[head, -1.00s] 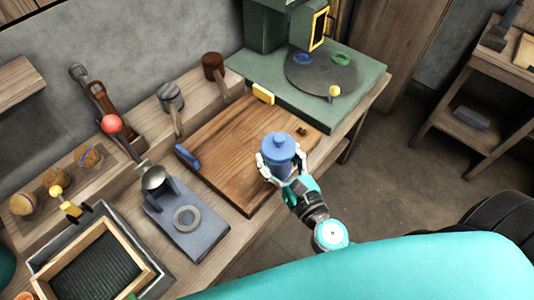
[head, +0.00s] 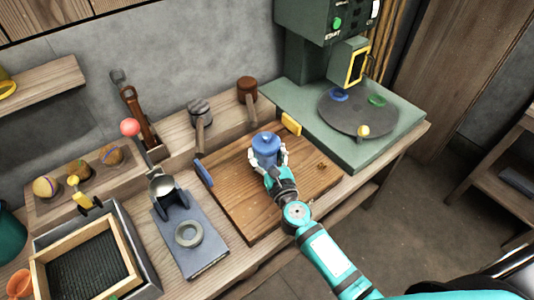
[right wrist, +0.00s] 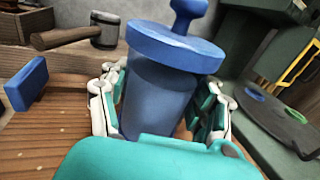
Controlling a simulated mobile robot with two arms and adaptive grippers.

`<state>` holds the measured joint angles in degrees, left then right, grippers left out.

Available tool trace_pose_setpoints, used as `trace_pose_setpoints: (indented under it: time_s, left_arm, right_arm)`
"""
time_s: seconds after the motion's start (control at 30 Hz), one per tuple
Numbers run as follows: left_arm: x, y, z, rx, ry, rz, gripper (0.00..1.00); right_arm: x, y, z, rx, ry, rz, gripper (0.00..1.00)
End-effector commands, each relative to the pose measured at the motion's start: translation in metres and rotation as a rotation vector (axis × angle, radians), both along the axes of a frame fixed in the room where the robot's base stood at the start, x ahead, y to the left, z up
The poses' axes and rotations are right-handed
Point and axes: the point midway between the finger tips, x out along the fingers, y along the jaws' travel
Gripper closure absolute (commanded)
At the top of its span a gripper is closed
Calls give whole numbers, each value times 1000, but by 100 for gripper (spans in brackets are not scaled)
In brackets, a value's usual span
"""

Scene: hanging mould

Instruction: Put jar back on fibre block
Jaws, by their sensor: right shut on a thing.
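A blue lidded jar (head: 265,150) with a knob on top is at the wooden board (head: 230,205), near its middle in the head view. My right gripper (head: 268,163) is shut around the jar's body, with fingers on both sides. In the right wrist view the jar (right wrist: 158,95) stands nearly upright between the fingers, slightly tilted in the picture. Its bottom is hidden by my gripper, so I cannot tell whether it touches the board. No thing clearly recognisable as a fibre block shows. My left gripper is not in view.
A blue stop (head: 203,172) and a yellow stop (head: 291,124) sit at the board's edges. A green machine with a round dark plate (head: 350,112) stands to the right. Mallets (head: 247,90) stand behind. A grey stand with a ring (head: 188,233) is left.

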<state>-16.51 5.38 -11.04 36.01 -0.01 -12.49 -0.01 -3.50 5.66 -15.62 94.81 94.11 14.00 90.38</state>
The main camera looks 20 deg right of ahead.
Motion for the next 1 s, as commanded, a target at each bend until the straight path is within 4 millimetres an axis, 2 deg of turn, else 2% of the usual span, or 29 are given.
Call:
trace_pose_setpoints:
  time_s: [0.1, 0.2, 0.3, 0.47, 0.9, 0.93, 1.0]
  left_arm:
    - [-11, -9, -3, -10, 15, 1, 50]
    - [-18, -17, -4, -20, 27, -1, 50]
    - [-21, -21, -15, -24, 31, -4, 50]
    - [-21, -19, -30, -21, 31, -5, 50]
    - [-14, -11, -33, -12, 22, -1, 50]
    - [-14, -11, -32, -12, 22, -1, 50]
    - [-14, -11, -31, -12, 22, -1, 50]
  right_arm:
    - [17, -7, -1, -1, -3, 0, 87]
    - [22, -10, -2, 1, -3, 0, 87]
    - [22, -10, -16, -3, -1, 1, 87]
    - [22, -10, -36, -2, -2, 1, 87]
    - [22, -10, -41, 1, -3, 0, 87]
    - [21, -10, -41, 1, 0, 0, 36]
    - [21, -10, -41, 1, 0, 0, 27]
